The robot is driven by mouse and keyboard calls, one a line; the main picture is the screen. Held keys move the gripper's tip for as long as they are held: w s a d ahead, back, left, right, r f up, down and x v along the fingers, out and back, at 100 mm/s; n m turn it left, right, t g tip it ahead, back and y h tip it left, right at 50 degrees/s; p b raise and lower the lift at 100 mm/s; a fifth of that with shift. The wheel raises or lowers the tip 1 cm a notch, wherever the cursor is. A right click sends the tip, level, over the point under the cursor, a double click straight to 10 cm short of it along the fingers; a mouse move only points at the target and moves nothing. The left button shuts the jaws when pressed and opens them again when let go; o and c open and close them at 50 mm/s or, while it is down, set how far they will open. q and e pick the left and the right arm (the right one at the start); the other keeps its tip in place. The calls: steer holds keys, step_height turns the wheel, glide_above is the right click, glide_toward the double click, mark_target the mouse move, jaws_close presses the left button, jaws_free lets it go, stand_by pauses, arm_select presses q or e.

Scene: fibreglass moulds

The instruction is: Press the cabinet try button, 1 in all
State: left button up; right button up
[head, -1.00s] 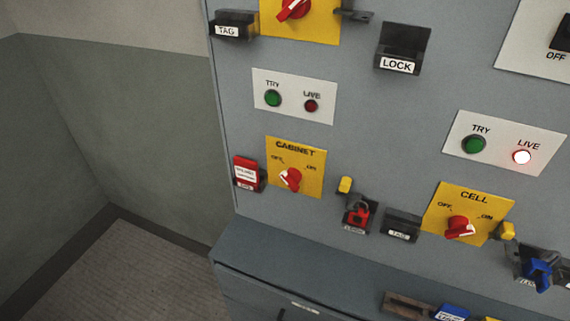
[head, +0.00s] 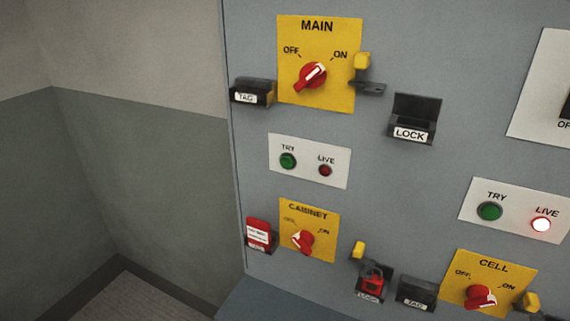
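The green try button (head: 288,160) sits on a white plate (head: 335,178) just above the yellow cabinet switch plate (head: 321,251). Beside it on that plate, the red live lamp (head: 325,170) is dark. The cabinet switch's red knob (head: 304,241) is seen at an angle; its exact setting is hard to read. A red tag (head: 258,233) is in the holder left of the cabinet plate. A red padlock (head: 371,280) is in the lock holder at its lower right. Neither of my grippers is in view, and nothing covers the button.
Above is the yellow main switch (head: 318,96) with a tag holder (head: 252,93) and a lock holder (head: 410,121). At right, another try button (head: 489,211) sits beside a lit live lamp (head: 541,225), above the cell switch (head: 481,296). Left of the panel is bare wall.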

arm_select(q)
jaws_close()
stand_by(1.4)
